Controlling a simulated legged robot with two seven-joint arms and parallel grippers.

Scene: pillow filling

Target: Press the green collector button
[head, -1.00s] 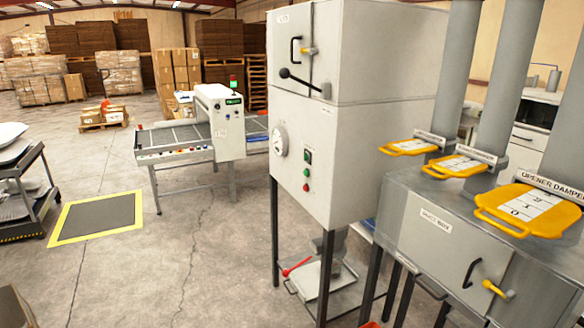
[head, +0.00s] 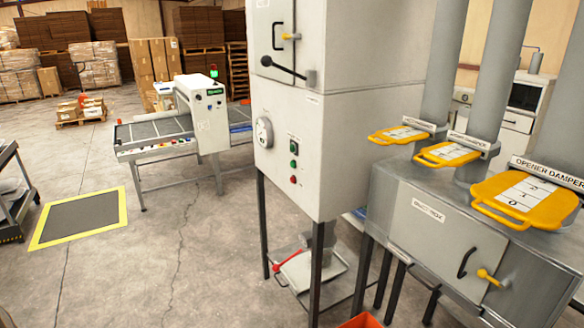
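The grey collector cabinet (head: 325,150) stands on dark legs in the middle of the head view. Its front panel carries a small switch plate with a green button (head: 293,147) on it. Another green button (head: 293,163) and a red button (head: 293,180) sit below. A round gauge (head: 264,133) is on the cabinet's left side. Labels by the buttons are too small to read. Neither of my grippers is in view.
A grey duct box (head: 430,222) with yellow damper handles (head: 522,200) stands at right. An orange bin (head: 362,321) is at the bottom edge. A conveyor machine (head: 204,115) stands behind. Open floor (head: 165,245) lies left of the cabinet, with a yellow-edged mat (head: 82,219).

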